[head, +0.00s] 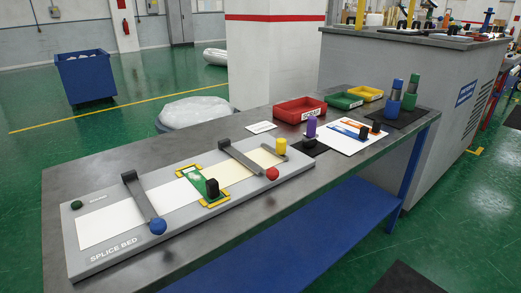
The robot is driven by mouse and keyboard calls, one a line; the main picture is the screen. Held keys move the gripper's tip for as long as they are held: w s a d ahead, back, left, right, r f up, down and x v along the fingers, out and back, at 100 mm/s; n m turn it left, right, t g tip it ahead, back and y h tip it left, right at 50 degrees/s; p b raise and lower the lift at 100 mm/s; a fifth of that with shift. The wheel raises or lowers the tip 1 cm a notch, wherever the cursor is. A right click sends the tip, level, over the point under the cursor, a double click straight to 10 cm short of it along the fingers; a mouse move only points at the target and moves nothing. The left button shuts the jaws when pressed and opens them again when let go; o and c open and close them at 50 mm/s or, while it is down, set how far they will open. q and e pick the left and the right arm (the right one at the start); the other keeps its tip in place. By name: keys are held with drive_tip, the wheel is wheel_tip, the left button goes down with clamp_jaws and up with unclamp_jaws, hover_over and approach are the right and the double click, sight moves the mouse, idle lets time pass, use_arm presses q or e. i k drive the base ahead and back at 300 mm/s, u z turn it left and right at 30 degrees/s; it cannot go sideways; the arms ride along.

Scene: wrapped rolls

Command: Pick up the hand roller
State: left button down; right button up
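No thing here is plainly marked as the hand roller. An upright purple handle (311,126) stands on a small black pad (315,148) near the middle of the table, and it may be the roller; its lower end is too small to make out. A grey splice bed (115,256) lies to its left. On the bed are a lever with a blue ball (158,226), a lever with a red ball (272,173), a green plate with a black knob (212,188) in a yellow frame, and a yellow cylinder (281,146). Neither of my grippers is in view.
Red (300,110), green (342,101) and yellow (367,93) trays line the table's back edge. Blue and green cylinders (394,97) stand at the right end. A white sheet (333,140) with colored pieces lies before the trays. A grey cabinet (447,125) stands behind.

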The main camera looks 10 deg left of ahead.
sight(310, 141)
drive_tip(key=u, duration=0.3)
drive_tip(key=k, duration=0.3)
drive_tip(key=z, duration=1.4)
drive_tip(key=i, duration=0.85)
drive_tip(key=u, duration=0.5)
drive_tip(key=i, duration=0.75)
drive_tip(key=u, duration=0.65)
